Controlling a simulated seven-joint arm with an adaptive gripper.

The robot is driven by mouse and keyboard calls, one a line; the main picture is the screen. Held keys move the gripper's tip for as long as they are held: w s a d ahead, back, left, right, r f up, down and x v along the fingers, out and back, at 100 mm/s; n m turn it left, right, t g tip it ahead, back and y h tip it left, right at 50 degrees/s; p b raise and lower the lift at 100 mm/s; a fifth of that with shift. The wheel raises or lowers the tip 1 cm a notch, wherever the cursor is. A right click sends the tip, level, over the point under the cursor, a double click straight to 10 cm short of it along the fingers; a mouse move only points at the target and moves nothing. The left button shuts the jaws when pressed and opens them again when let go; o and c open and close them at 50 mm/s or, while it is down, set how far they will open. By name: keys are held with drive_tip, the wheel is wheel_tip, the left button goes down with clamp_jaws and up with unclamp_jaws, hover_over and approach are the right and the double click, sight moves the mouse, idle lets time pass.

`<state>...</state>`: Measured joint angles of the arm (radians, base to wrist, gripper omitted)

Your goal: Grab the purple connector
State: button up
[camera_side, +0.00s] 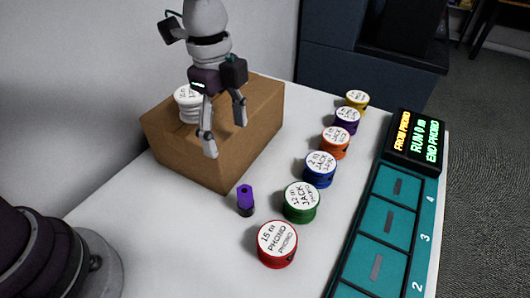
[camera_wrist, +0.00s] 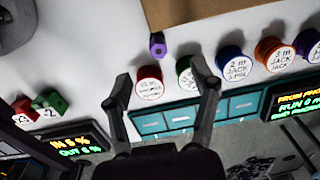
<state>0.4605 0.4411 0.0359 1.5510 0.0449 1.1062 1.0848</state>
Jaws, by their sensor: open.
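The purple connector (camera_side: 245,197) is a small purple piece with a dark base. It stands on the white table between the cardboard box and the green and red spools. In the wrist view the connector (camera_wrist: 157,44) shows beyond my fingertips, near the box edge. My gripper (camera_side: 225,139) is open and empty. It hangs in front of and above the cardboard box in the side view, up and to the left of the connector. In the wrist view my gripper's (camera_wrist: 160,72) two fingers are spread wide, with the red spool showing between them.
A cardboard box (camera_side: 225,160) carries white spools (camera_side: 187,105). A row of coloured spools, red (camera_side: 277,246) to yellow (camera_side: 357,99), stands right of the connector. A teal slotted tray (camera_side: 370,257) with a display (camera_side: 414,140) lies further right. Red and green cubes (camera_wrist: 48,103) show in the wrist view.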

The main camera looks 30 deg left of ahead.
sight(243, 190)
drive_tip(key=shift+w+d+f+m, duration=0.1)
drive_tip(key=shift+d+f+m, duration=0.35)
drive_tip(key=shift+f, duration=0.2)
drive_tip(key=shift+d+f+m, duration=0.3)
drive_tip(key=shift+f+m, duration=0.15)
drive_tip(key=shift+f, duration=0.15)
drive_tip(key=f, duration=0.9)
drive_tip(key=shift+s+d+f, duration=0.3)
drive_tip(key=shift+d, duration=0.1)
clamp_jaws()
